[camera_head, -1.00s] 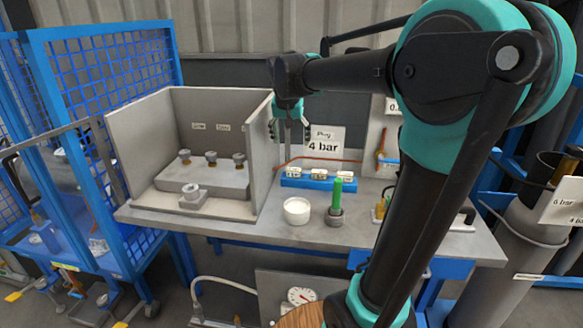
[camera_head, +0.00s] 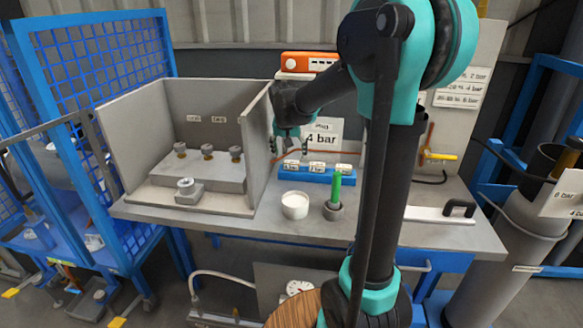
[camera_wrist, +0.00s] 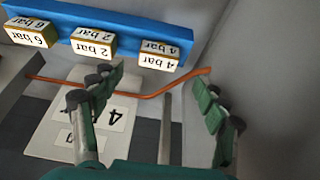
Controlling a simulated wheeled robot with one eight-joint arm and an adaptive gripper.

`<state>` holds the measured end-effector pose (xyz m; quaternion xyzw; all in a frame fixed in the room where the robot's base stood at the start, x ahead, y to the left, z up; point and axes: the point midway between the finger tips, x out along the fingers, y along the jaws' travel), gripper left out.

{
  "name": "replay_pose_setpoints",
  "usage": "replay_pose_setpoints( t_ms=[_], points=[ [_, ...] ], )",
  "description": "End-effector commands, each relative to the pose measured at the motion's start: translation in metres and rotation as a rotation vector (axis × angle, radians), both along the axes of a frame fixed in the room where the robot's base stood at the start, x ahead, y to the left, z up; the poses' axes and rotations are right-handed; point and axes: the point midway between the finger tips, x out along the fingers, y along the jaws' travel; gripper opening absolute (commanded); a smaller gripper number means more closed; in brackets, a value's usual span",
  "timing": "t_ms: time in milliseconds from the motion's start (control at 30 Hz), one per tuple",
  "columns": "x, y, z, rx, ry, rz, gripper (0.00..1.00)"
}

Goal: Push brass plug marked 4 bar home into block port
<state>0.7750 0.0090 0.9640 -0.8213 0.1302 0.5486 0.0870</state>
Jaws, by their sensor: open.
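The plug marked 4 bar (camera_wrist: 158,55) is a small block with a white label and brass-coloured edges. It sits at the right end of the blue rack (camera_wrist: 130,40) in the wrist view, and at the rack's left end in the head view (camera_head: 291,165). My gripper (camera_wrist: 158,88) is open and empty, with its fingers spread apart. In the head view my gripper (camera_head: 290,145) hangs just above and behind the rack's left end, beside the booth wall. A small grey block with a round fitting (camera_head: 188,191) stands in the booth; I cannot tell whether it holds the port.
Plugs marked 2 bar (camera_wrist: 93,45) and 6 bar (camera_wrist: 30,32) share the rack. The grey booth's right wall (camera_head: 256,150) stands close to my gripper. A white cup (camera_head: 295,205) and a green-handled tool in a holder (camera_head: 335,190) stand in front. A "Plug 4 bar" sign (camera_head: 322,135) is behind.

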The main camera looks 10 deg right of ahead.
Motion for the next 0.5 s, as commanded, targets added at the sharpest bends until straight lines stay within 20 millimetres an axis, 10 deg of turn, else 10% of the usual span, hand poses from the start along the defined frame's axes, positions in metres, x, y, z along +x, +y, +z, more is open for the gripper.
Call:
replay_pose_setpoints(
  t_ms=[500],
  points=[
    [0.016,-0.008,-0.049,0.000,0.000,0.000,0.74]
  ],
)
